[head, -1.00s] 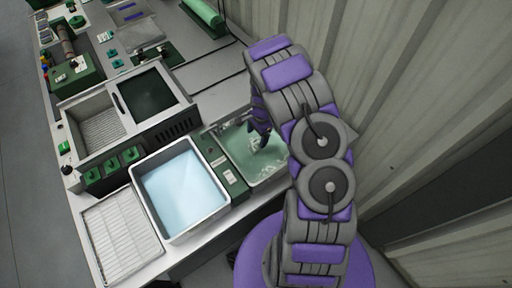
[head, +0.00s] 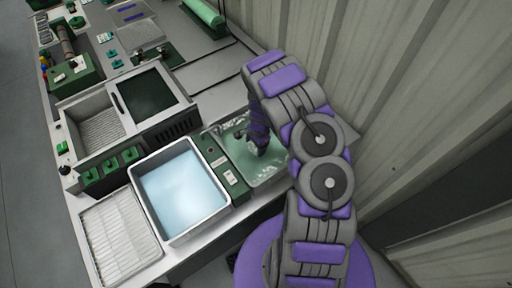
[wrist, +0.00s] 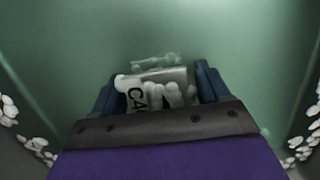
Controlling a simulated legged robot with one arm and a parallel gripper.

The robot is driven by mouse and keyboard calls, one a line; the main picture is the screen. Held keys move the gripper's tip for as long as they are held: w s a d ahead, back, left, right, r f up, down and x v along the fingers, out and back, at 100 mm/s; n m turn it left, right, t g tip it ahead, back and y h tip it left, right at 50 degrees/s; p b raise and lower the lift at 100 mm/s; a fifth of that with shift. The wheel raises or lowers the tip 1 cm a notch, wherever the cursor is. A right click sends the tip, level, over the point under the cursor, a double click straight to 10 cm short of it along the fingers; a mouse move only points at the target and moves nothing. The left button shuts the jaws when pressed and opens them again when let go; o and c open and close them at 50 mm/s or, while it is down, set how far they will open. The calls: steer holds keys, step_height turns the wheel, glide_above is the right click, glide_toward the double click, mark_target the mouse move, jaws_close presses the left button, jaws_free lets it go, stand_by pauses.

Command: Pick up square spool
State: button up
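My gripper (wrist: 158,88) points down into a tank (head: 223,125) of green liquid in the head view, with its tip (head: 262,148) at the liquid. In the wrist view its two dark blue fingers stand apart, one on each side of a pale, square-edged object (wrist: 150,88), which appears to be the square spool. It bears black letters and is partly covered by white bubbles. A narrow gap shows between it and the right finger; contact on the left is unclear. Its lower part is hidden by my gripper. In the head view, my arm and the foam hide the spool.
A tray of pale blue liquid (head: 224,208) stands left of the tank, with a green control panel (head: 228,172) between them. A ribbed white tray (head: 115,240) lies further left. White foam clumps (wrist: 312,125) line the tank's sides. A corrugated wall (head: 400,90) rises close on the right.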

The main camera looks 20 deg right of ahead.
steer(key=shift+a, duration=0.15)
steer(key=c, duration=1.1)
step_height(320, 180, up, 10)
steer(key=shift+r+p, duration=0.1)
steer(key=shift+p, duration=0.85)
